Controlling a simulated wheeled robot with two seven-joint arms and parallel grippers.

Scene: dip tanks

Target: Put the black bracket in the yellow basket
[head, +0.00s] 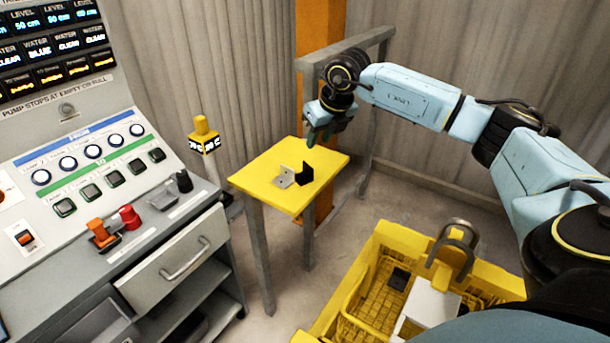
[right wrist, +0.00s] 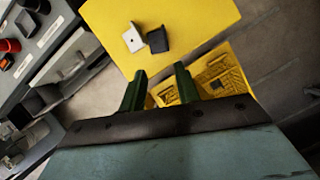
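The black bracket (head: 304,174) stands on the small yellow table (head: 262,180), right against or just beside a grey-white bracket (head: 285,177). In the right wrist view the black bracket (right wrist: 157,40) is right of the pale bracket (right wrist: 133,38). My right gripper (head: 322,132) is above the table's far right edge, apart from both brackets. Its two green fingers (right wrist: 160,80) are spread with nothing between them. The yellow basket (head: 376,246) is on the lower right, partly hidden by my arm; it also shows in the right wrist view (right wrist: 225,66). My left gripper is not in view.
A grey control console (head: 150,235) with buttons, levers and an open-looking drawer stands at left. A yellow-topped post (head: 203,140) is between console and table. A grey frame (head: 372,120) rises behind the table. A black piece (head: 399,279) lies in the basket.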

